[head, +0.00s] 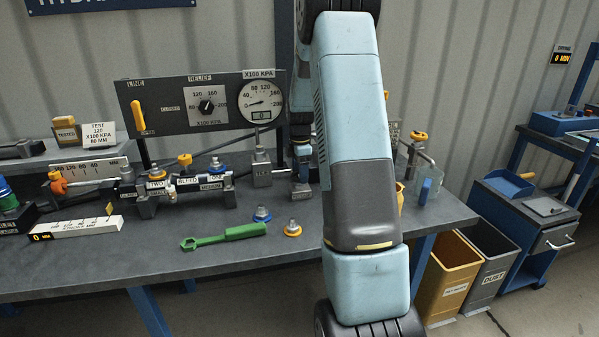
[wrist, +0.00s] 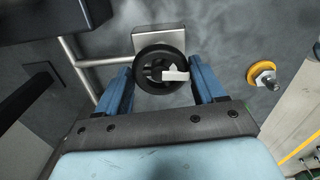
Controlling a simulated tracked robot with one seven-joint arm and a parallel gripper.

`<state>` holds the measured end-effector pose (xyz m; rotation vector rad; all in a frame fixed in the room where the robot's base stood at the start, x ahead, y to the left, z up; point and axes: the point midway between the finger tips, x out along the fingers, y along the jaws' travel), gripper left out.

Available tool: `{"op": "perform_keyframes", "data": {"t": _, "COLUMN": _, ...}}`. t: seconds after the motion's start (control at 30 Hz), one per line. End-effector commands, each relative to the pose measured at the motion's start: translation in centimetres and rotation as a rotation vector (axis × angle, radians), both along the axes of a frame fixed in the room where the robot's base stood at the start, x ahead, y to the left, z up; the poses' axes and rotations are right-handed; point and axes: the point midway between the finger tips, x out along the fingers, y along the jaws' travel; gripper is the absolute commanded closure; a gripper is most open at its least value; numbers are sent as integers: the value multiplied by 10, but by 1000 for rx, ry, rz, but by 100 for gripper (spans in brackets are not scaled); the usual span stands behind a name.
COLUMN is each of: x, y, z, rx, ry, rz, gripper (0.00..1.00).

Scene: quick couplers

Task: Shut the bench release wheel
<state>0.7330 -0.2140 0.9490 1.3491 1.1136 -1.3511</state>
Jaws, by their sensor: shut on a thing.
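The release wheel, a black round handwheel with a white pointer (wrist: 160,71), sits between the two blue fingers of my gripper (wrist: 163,90) in the wrist view. The fingers are at its left and right rims and closed on it. A grey block (wrist: 158,38) shows just beyond the wheel. In the head view my gripper (head: 301,180) is low over the bench, right of the gauge panel (head: 150,105). The wheel is hidden there behind my gripper and arm. The gauge (head: 262,101) has its needle toward the low end of its scale.
A coupler row (head: 180,187) stands left of my gripper. A metal pipe (wrist: 75,68) runs close left of the wheel. Bins (head: 447,278) stand at right.

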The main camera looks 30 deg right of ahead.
Motion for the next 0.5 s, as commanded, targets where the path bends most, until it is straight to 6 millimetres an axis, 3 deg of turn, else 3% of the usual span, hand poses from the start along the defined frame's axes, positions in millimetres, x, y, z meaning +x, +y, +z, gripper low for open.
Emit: {"op": "perform_keyframes", "data": {"t": 0.5, "x": 2, "y": 1, "z": 2, "rx": 0, "ry": -8, "rz": -453, "gripper": 62}}
